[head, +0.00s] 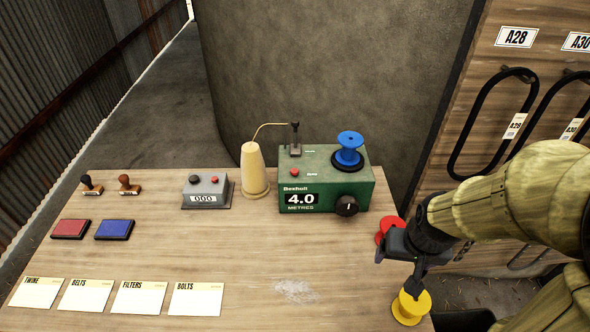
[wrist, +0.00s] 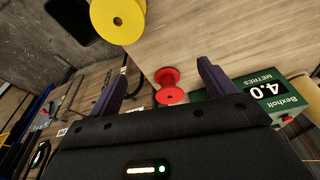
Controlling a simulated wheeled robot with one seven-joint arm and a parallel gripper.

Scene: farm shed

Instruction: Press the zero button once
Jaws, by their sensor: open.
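A green Bexholt metre counter (head: 327,197) stands at the back of the bench, its display reading 4.0 METRES. On its top are a red button (head: 294,171) with a small label too small to read, a black lever (head: 295,140) and a blue spool (head: 349,147). A dark knob (head: 346,206) is on its front. My gripper (head: 397,272) is open and empty at the bench's right side, well apart from the counter. In the wrist view the open fingers (wrist: 163,66) point toward the bench, with the counter (wrist: 218,102) to their right.
A red spool (head: 387,227) and a yellow spool (head: 411,308) stand near my gripper. A grey tally counter (head: 206,191) reading 000 and a twine cone (head: 254,172) stand left of the green counter. Stamps, ink pads and cards (head: 198,299) lie left.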

